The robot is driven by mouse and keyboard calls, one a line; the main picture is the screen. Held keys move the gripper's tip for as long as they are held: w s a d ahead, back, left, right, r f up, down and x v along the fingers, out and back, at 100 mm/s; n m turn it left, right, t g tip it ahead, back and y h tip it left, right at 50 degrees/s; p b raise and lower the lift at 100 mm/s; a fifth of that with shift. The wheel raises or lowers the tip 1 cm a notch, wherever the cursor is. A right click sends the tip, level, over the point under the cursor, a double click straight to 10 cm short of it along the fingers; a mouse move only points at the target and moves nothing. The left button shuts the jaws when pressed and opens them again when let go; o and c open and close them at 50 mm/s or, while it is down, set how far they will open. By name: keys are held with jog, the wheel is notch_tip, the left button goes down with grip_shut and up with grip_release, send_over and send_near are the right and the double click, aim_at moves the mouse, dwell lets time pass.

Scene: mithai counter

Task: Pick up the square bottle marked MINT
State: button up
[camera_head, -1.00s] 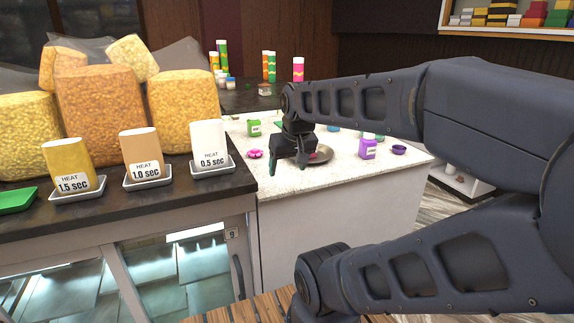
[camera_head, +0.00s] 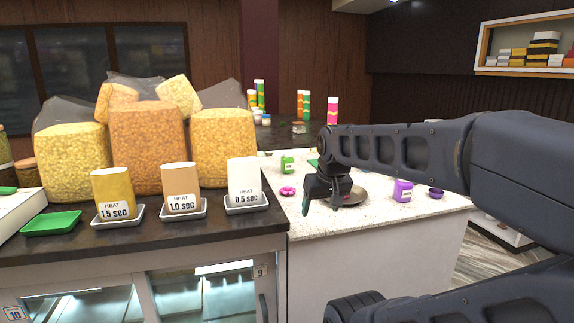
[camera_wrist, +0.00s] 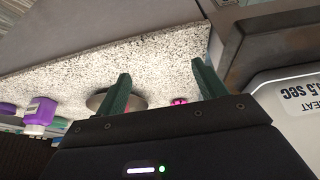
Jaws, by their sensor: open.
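A small green square bottle (camera_head: 287,164) with a white label stands towards the back of the white speckled counter (camera_head: 420,214). A purple square bottle (camera_head: 402,190) with a white label stands at the right of that counter. Both labels are too small to read, so I cannot tell which says MINT. The purple bottle also shows at the left of the wrist view (camera_wrist: 40,111). My gripper (camera_head: 320,207) is open and empty above the counter's front left part, apart from both bottles. In the wrist view, its two dark green fingers (camera_wrist: 161,75) stand apart with nothing between them.
A pink item (camera_head: 287,190) and a round metal dish (camera_head: 352,195) lie near my gripper. A purple bowl (camera_head: 436,193) sits right of the purple bottle. HEAT-marked containers (camera_head: 244,180) on trays and large snack bags (camera_head: 148,147) fill the dark counter at left.

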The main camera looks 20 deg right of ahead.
jog(key=shift+o, duration=0.4)
dwell(0.3)
jog(key=w+d+r+n+g+h, duration=0.1)
jog(key=w+r+n, duration=0.4)
jog(key=w, duration=0.7)
jog(key=w+r+n+g+h, duration=0.1)
jog(key=w+r+n, duration=0.45)
jog(key=w, duration=0.65)
jog(key=n+g+h, duration=0.2)
jog(key=n+h, duration=0.1)
jog(key=n, duration=0.6)
send_near(287, 160)
jog(key=w+d, duration=0.1)
jog(key=w, duration=0.2)
jog(key=shift+y, duration=0.3)
jog(key=x, duration=1.1)
jog(key=shift+s, duration=0.15)
jog(key=c, duration=1.2)
jog(key=shift+r, duration=0.1)
